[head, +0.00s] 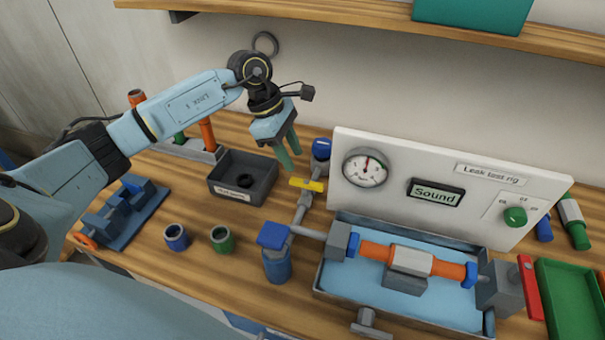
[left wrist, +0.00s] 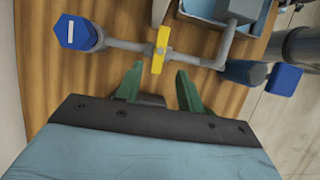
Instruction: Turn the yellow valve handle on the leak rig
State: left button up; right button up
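The yellow valve handle (head: 306,185) sits on a grey pipe to the left of the leak test rig's white panel (head: 430,185). It also shows in the left wrist view (left wrist: 160,50), lying crosswise over the pipe. My left gripper (head: 289,165) is just above and behind the handle in the head view, its green fingers pointing down. In the left wrist view the fingers (left wrist: 160,82) are apart with nothing between them, and the handle lies just beyond their tips, not touching as far as I can see. My right gripper is not in view.
A blue-capped fitting (head: 321,150) stands at the pipe's far end, and a blue-topped cylinder (head: 277,255) at its near end. A black bin (head: 243,178) is to the left. The water tray (head: 400,295) holds an orange pipe assembly. A shelf (head: 400,22) runs overhead.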

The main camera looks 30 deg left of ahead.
aim_at(305, 182)
pick_arm(q)
jog(key=x, duration=0.7)
grip_shut()
